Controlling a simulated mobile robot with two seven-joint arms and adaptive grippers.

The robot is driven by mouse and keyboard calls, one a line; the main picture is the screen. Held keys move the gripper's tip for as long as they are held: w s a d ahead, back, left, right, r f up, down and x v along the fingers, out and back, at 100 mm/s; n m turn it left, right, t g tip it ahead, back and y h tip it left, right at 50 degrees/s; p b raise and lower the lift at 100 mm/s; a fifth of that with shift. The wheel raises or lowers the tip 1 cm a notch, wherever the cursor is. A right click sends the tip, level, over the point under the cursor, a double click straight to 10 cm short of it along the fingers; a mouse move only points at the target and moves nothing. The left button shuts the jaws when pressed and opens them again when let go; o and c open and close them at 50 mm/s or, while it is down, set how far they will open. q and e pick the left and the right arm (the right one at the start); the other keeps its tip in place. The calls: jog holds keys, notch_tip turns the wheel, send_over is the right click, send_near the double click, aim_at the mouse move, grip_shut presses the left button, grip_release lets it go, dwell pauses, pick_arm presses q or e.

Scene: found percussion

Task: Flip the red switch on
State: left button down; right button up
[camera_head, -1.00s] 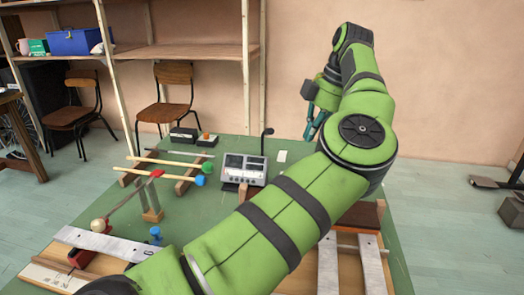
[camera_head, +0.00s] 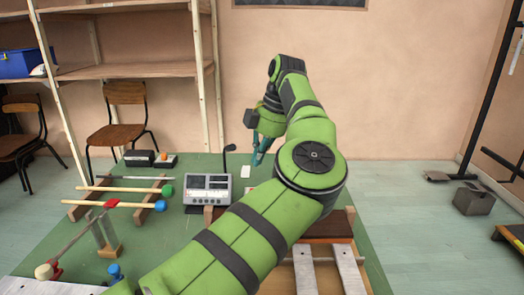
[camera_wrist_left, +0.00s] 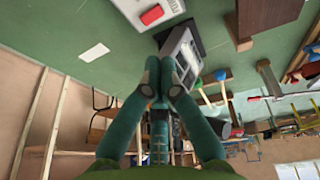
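The red switch (camera_wrist_left: 151,14) shows in the left wrist view on a pale box (camera_wrist_left: 133,8) at the top edge, partly cut off. I cannot make out whether it is on or off. My left gripper (camera_head: 259,158) hangs above the green table's far part, right of a white card. In the left wrist view its fingertips (camera_wrist_left: 160,72) are together with nothing visible between them. They point towards the grey device and the box, apart from the switch. My right gripper is not in view.
A grey metered device (camera_head: 208,188) stands on the green table (camera_head: 180,232), left of my arm. A white card (camera_head: 218,171) lies behind it. Mallets (camera_head: 130,203) lie on wooden supports at left. Metal bars (camera_head: 305,270) lie on a wooden base in front.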

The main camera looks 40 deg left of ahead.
pick_arm(q)
jog(key=x, duration=0.7)
jog(key=shift+w+f+b, duration=0.3)
jog(key=shift+f, duration=0.1)
jog(key=shift+w+f, duration=0.1)
jog(key=shift+f, duration=0.4)
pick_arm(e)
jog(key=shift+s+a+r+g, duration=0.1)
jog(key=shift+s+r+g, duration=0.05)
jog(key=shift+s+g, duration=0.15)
